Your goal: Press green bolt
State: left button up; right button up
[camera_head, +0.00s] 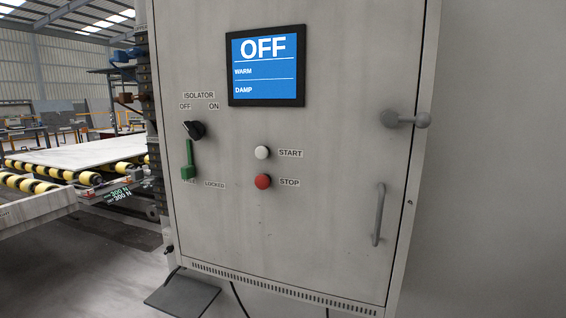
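A green bolt (188,160) stands upright on the left part of a grey cabinet door (330,215), just below the black isolator knob (194,130). Its wider green block is at the lower end, over a label whose right part reads "LOCKED" and whose left part is partly hidden. Labels "ISOLATOR", "OFF" and "ON" sit above the knob. A blue screen (266,68) reads "OFF", "WARM" and "DAMP". Neither of my grippers shows in the head view.
A white START button (262,152) and a red STOP button (263,181) are right of the bolt. A knobbed lever (405,119) and a vertical handle (379,214) stick out at the door's right. A roller conveyor (75,165) lies to the left.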

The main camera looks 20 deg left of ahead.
aim_at(189, 172)
jog(key=u, duration=1.3)
